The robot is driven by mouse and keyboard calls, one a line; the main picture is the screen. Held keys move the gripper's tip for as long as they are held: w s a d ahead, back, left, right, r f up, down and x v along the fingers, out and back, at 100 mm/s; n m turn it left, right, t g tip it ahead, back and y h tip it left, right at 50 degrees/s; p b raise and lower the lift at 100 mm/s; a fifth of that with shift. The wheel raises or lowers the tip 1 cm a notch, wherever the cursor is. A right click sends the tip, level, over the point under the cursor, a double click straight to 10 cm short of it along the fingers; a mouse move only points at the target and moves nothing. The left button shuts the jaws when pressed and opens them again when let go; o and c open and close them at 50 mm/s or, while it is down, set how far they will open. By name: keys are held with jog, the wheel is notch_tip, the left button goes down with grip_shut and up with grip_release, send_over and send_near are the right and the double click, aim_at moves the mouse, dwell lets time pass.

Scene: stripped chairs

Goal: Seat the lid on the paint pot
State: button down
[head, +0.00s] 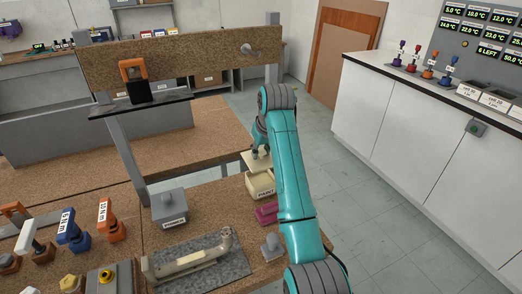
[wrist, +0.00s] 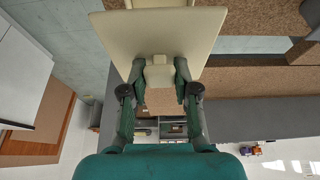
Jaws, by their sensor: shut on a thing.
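The paint pot (head: 262,186) is a cream, box-shaped pot with a dark label, near the right edge of the cork-topped bench in the head view. The cream square lid (head: 250,162) is just above it, apparently tilted. My gripper (head: 261,152) is above the pot and shut on the lid's knob. In the wrist view the fingers of my gripper (wrist: 160,72) are on both sides of the knob of the lid (wrist: 152,32). A cream edge beyond the lid, probably the paint pot (wrist: 160,3), shows at the top. Any gap between lid and pot is hard to tell.
A magenta item (head: 266,213) and a grey knobbed piece (head: 271,248) lie near the pot. A grey lidded box (head: 170,206) stands left. A cork-faced beam (head: 180,60) on posts spans behind. A white counter (head: 425,130) stands right across open floor.

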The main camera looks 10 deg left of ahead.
aim_at(262, 159)
jog(key=shift+f, duration=2.75)
jog(key=shift+f, duration=0.85)
jog(key=c, duration=0.8)
grip_release()
jog(key=shift+s+r, duration=0.1)
